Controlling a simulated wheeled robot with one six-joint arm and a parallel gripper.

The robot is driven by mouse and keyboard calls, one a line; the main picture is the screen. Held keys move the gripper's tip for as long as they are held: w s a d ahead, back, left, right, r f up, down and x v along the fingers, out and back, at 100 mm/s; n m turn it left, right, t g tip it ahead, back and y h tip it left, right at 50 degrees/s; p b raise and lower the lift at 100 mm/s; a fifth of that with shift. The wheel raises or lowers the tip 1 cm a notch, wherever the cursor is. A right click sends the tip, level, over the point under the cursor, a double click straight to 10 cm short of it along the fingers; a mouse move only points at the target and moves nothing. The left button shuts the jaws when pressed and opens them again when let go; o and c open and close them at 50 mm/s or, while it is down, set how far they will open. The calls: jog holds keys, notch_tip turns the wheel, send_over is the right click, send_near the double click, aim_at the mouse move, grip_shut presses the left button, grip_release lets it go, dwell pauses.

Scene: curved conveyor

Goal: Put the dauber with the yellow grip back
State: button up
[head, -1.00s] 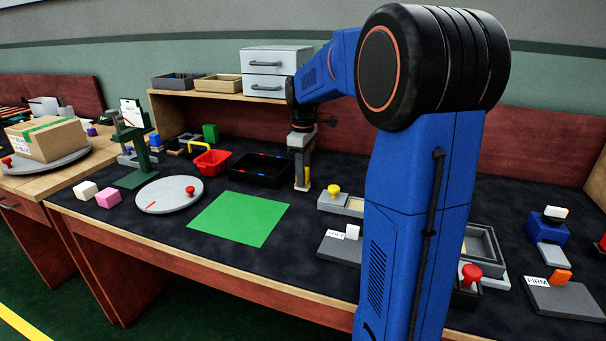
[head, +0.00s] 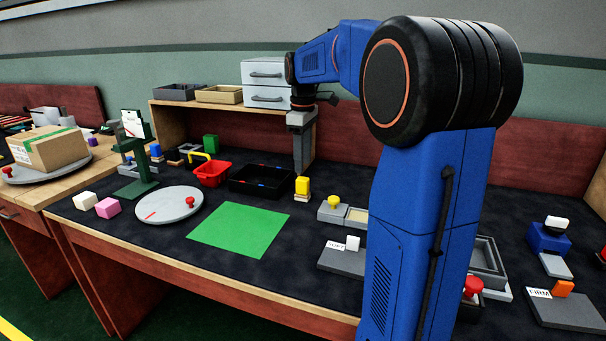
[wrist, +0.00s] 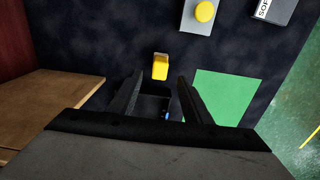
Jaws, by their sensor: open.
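The dauber with the yellow grip (head: 302,186) stands upright on the dark mat behind the green sheet, right of the black tray. It shows a pale lower part; what lies right under it is too small to tell. In the wrist view the yellow grip (wrist: 160,66) lies just beyond the fingertips, between their lines. My gripper (head: 304,168) is pointing down above and a little behind the dauber, apart from it. In the wrist view my gripper (wrist: 160,78) has its fingers spread with nothing between them.
A black tray (head: 262,181) and red bin (head: 211,173) stand left of the dauber. A grey box with a yellow knob (head: 334,202) is at its right. The green sheet (head: 238,229) in front is bare. A wooden shelf with grey drawers (head: 265,98) stands behind.

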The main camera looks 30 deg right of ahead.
aim_at(303, 178)
jog(key=shift+r, duration=1.65)
